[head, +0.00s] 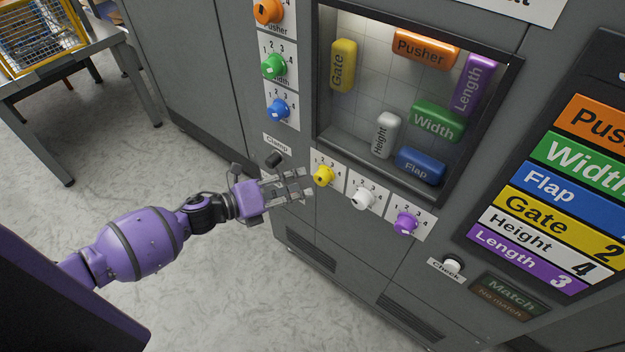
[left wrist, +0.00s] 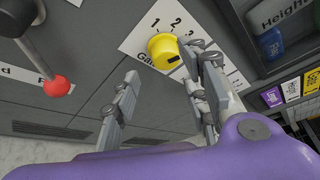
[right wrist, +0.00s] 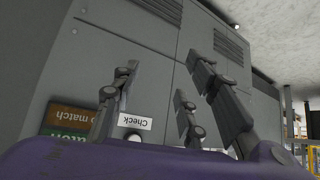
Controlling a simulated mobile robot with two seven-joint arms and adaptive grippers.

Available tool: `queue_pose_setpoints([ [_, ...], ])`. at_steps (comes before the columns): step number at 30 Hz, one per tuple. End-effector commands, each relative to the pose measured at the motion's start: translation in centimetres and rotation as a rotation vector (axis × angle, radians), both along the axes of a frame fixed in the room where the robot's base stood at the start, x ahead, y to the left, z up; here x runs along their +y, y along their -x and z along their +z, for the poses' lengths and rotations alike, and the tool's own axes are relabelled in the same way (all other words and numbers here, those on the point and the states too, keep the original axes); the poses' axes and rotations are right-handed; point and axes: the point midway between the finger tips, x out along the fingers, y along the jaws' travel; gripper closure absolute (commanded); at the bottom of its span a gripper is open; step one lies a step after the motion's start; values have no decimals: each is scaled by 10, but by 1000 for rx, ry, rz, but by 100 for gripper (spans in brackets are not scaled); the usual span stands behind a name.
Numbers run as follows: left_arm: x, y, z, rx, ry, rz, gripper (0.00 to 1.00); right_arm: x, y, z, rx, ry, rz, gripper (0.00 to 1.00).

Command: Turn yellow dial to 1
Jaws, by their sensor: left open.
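The yellow dial (head: 323,176) sits at the left of the lower row of dials on the machine front. In the left wrist view the yellow dial (left wrist: 163,46) has numbers around it, a partly hidden "Ga..." label and a dark mark at its lower right. My left gripper (head: 304,184) is open and empty just left of the dial. In the left wrist view its fingers (left wrist: 162,72) are spread, with one overlapping the dial's right edge; contact cannot be told. My right gripper (right wrist: 158,78) is open and empty, facing the grey machine front.
A white dial (head: 363,198) and a purple dial (head: 406,222) stand to the right. A red-knobbed lever (left wrist: 57,87) is near the left gripper. The display panel (head: 560,205) reads Gate 2. A check button (head: 452,264) is lower right.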

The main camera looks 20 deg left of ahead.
Motion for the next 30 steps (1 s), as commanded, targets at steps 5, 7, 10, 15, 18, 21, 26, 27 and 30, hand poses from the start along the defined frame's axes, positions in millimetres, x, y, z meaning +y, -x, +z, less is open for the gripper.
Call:
queue_pose_setpoints([
  [5, -21, -24, -3, -3, 5, 3, 59, -5, 7, -2, 15, 9, 5, 60],
  [7, -27, -31, -5, -2, 5, 3, 59, -7, 10, -4, 22, 14, 8, 60],
  [10, -33, -38, -9, -1, 6, 4, 59, -9, 12, -5, 27, 17, 12, 60],
  [15, -37, -42, -11, 2, 5, 5, 59, -8, 12, -4, 26, 16, 13, 60],
  [18, -37, -42, -12, 2, 5, 5, 59, -5, 11, -3, 23, 11, 12, 60],
  [21, -37, -42, -12, 2, 5, 5, 59, -3, 9, -2, 20, 7, 12, 60],
  [26, -37, -42, -12, 3, 5, 5, 80, -1, 6, 0, 13, 3, 7, 60],
  [27, -37, -42, -12, 3, 5, 5, 85, 0, 5, 0, 11, 1, 6, 60],
  [30, -36, -42, -13, 4, 4, 6, 98, 1, 3, 1, 7, 0, 6, 60],
])
